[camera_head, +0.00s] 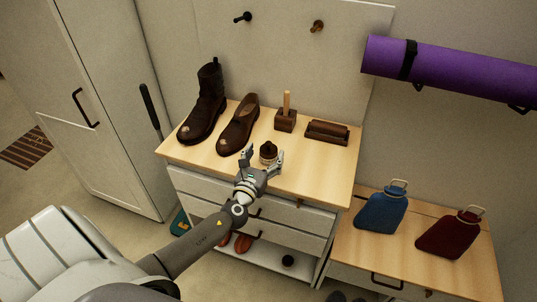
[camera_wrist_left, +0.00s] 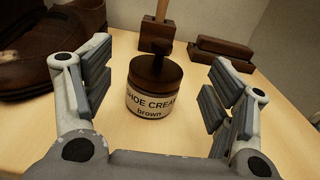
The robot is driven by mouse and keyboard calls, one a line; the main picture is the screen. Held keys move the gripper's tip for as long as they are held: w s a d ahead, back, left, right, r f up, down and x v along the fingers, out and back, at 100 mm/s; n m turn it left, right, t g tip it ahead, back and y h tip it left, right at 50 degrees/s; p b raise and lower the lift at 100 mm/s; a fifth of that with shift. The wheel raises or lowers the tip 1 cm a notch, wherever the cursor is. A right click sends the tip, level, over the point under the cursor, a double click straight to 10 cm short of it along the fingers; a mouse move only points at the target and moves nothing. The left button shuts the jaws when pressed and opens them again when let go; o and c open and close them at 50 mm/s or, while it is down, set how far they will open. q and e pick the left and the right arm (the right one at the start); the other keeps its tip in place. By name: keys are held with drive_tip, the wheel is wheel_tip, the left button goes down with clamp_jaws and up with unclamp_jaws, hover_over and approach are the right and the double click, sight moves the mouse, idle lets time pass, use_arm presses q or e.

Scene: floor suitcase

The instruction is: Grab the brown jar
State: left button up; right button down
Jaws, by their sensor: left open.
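The brown jar (camera_head: 268,152) stands upright near the front of the wooden dresser top (camera_head: 310,172). In the left wrist view the jar (camera_wrist_left: 152,88) has a dark brown lid with a knob and a white label reading "SHOE CREAM brown". My left gripper (camera_head: 263,158) is open at the dresser's front edge. In the left wrist view its fingers (camera_wrist_left: 158,95) stand apart on either side of the jar, with gaps on both sides. Nothing is between the fingers except the jar, which they do not appear to touch. My right gripper is not in view.
A boot (camera_head: 205,104) and a shoe (camera_head: 238,125) stand left of the jar. A brown block with a wooden handle (camera_head: 285,120) and a brush (camera_head: 327,132) stand behind it. A purple mat (camera_head: 450,72) hangs above.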

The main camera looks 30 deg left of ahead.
sight(268, 148)
use_arm(q)
drive_tip(key=x, duration=0.4)
drive_tip(key=shift+a, duration=0.1)
drive_tip(key=shift+c, duration=0.3)
drive_tip(key=c, duration=1.2)
drive_tip(key=shift+r, duration=0.1)
drive_tip(key=shift+c, duration=1.1)
